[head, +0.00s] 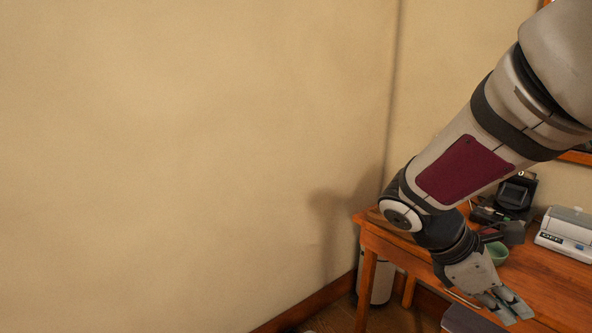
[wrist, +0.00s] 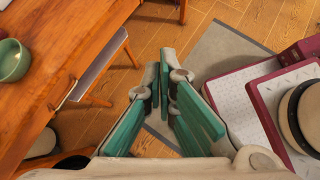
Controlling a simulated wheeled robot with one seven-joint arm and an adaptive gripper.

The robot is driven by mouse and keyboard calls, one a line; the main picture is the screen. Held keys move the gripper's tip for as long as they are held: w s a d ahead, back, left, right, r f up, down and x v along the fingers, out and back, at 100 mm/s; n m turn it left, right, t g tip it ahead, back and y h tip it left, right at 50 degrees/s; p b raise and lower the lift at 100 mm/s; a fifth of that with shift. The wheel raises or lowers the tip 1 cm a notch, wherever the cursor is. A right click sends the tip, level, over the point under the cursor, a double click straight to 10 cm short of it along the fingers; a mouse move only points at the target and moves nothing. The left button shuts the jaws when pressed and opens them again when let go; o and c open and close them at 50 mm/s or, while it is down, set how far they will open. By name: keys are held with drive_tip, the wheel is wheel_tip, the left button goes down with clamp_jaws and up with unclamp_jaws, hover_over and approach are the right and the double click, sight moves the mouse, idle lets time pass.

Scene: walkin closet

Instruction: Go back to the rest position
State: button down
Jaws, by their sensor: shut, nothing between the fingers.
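My gripper (head: 507,306) is at the lower right of the head view, at the end of my arm, near the front edge of the wooden table (head: 556,272). Its fingers are shut with nothing held. In the wrist view, my gripper (wrist: 168,72) has its teal-padded fingers pointing away over the floor, beside the table (wrist: 75,55). A green bowl (head: 497,252) stands on the table behind the gripper, partly hidden by my arm. It also shows at the left edge of the wrist view (wrist: 13,62).
A black device (head: 516,194) and a white device (head: 566,234) stand on the table. A pale bin (head: 377,280) is under its left end. Plain wall fills the left. A grey rug (wrist: 225,55) lies on the wood floor.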

drive_tip(key=s+a+r+m+t+y, duration=0.2)
drive_tip(key=s+a+m+y, duration=0.2)
drive_tip(key=s+a+m, duration=0.4)
drive_tip(key=s+a+r+m+t+y, duration=0.1)
drive_tip(key=s+a+m+t+y, duration=0.1)
drive_tip(key=s+a+m+y, duration=0.6)
wheel_tip(320, 180, up, 19)
drive_tip(key=s+d+n+t+h+p, duration=0.1)
drive_tip(key=d+n+t+h+p, duration=0.1)
drive_tip(key=p, duration=1.5)
drive_tip(key=shift+s+d+t+h+p, duration=0.3)
drive_tip(key=shift+s+d+t+h, duration=0.1)
drive_tip(key=shift+h, duration=0.1)
